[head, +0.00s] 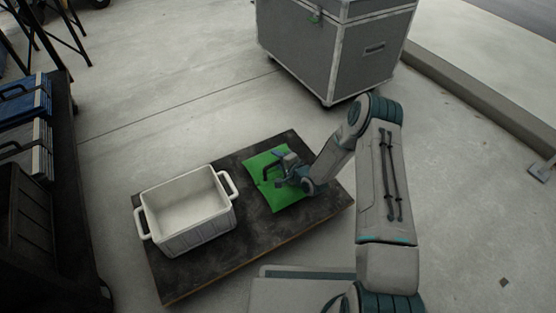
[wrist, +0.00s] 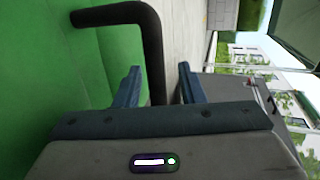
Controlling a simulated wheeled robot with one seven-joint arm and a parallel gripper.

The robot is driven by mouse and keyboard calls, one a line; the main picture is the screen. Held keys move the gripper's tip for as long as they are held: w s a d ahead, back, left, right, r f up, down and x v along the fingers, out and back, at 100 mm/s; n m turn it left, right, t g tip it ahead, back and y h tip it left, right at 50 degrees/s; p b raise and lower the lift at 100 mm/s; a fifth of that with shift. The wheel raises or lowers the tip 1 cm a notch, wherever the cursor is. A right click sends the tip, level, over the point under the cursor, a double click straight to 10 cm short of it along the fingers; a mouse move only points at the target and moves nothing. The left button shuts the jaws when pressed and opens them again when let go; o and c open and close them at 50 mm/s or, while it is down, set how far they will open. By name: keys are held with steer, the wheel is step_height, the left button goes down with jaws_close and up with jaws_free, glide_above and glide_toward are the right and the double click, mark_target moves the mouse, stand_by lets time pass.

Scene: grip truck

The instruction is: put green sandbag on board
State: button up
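The green sandbag (head: 284,199) lies on the right part of the dark board (head: 262,238), partly hidden under my gripper. It fills the left side of the wrist view (wrist: 40,90), with its black bent handle (wrist: 156,45) standing out from it. My gripper (head: 280,170) is at the sandbag, by the handle. In the wrist view, my two fingers (wrist: 160,78) are apart, with part of the handle between them. A gap shows between the handle and the right finger; contact with the left finger cannot be told.
An empty white bin (head: 190,215) with two side handles stands on the board's left part. A grey wheeled case (head: 335,55) stands behind on the concrete floor. Dark shelving with blue and grey cases (head: 25,105) is at the left. A low kerb (head: 480,95) runs at the right.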

steer(key=p+v, duration=0.4)
steer(key=v, duration=0.8)
steer(key=s+d+r+n+g+h, duration=0.1)
steer(key=d+r+n+g+h, duration=0.25)
steer(key=d+r, duration=0.45)
steer(key=s+d+r+n+g+h, duration=0.25)
steer(key=r+n+h, duration=0.2)
steer(key=r, duration=0.75)
steer(key=s+r+n+g, duration=0.1)
steer(key=s+r, duration=0.6)
steer(key=s, duration=0.4)
steer(key=s+r+n+g, duration=0.1)
steer(key=s+r+g, duration=0.1)
steer(key=s+r, duration=0.6)
steer(key=s, duration=0.3)
steer(key=shift+s+d+r+n+g+h, duration=0.2)
steer(key=shift+s+n+g+h, duration=0.1)
steer(key=shift+h, duration=0.1)
